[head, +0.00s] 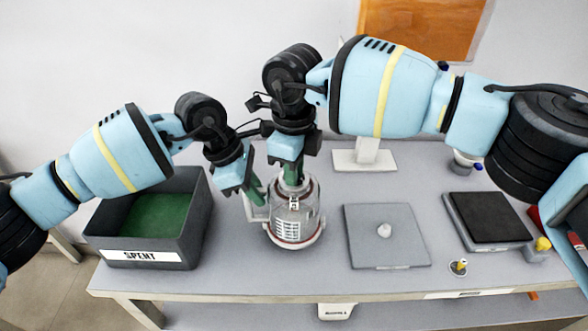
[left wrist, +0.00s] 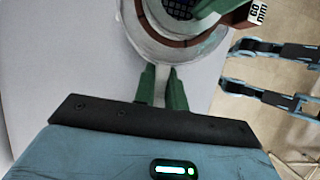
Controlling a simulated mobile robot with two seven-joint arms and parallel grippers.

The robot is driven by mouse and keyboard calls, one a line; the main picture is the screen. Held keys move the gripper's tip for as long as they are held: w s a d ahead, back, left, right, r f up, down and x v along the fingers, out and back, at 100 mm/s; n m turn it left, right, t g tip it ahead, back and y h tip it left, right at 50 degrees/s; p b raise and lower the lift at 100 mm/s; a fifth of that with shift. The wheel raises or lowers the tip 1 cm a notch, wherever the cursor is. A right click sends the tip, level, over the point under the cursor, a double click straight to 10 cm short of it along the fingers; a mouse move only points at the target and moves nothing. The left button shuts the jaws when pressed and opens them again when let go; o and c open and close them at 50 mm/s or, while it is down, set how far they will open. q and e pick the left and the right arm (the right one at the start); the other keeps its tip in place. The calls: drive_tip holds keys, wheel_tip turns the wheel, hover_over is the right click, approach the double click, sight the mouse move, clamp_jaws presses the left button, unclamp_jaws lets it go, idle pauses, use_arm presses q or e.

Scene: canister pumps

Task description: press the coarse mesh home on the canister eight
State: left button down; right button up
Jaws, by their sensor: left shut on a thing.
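The clear canister (head: 296,226) stands upright on the table, with a pale rim and a reddish ring low down. My left gripper (head: 257,193) is shut on the canister's pale side handle (left wrist: 160,88); its green fingers lie either side of the handle in the left wrist view. My right gripper (head: 292,178) points straight down at the canister's open top, its green fingertips at the mouth. Whether it holds anything is hidden. In the left wrist view a dark mesh (left wrist: 178,8) shows inside the canister, cut off by the frame's top edge.
A grey bin marked SPENT (head: 143,256) stands left of the canister. A white stand (head: 364,158) is behind.

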use_arm(q)
drive_tip(key=shift+a+f, duration=0.25)
drive_tip(key=shift+f, duration=0.05)
use_arm(e)
drive_tip(key=shift+r, duration=2)
drive_tip(key=o, duration=0.4)
drive_tip(key=shift+w+d+r, duration=0.1)
drive_tip(key=shift+r, duration=0.3)
drive_tip(key=shift+c, duration=0.2)
use_arm(q)
drive_tip(key=shift+d+r, duration=0.15)
use_arm(e)
drive_tip(key=shift+r, duration=0.55)
use_arm(q)
drive_tip(key=shift+d+r, duration=0.1)
drive_tip(key=shift+r, duration=0.05)
use_arm(e)
drive_tip(key=shift+r, duration=0.95)
